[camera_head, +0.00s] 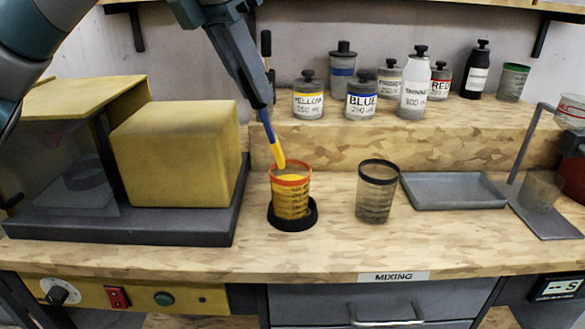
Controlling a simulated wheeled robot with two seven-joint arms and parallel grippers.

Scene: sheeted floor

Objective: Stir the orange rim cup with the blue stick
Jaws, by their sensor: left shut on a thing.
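The orange rim cup (290,198) is clear with dark markings and holds yellow liquid. It stands upright on a round black base on the bench. My left gripper (263,106) comes down from above, shut on the blue stick (267,126). The stick is tilted, and its lower end is yellow. Its tip is at the far left of the cup's orange rim; I cannot tell whether it is just above the opening or slightly inside. My right gripper is not in view.
A dark-rimmed clear cup (377,191) stands right of the orange rim cup. A grey tray (453,190) and a stand (530,140) are farther right. A yellow box-shaped machine (178,155) is at left. Bottles, including a blue-labelled one (362,98), line the raised shelf behind.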

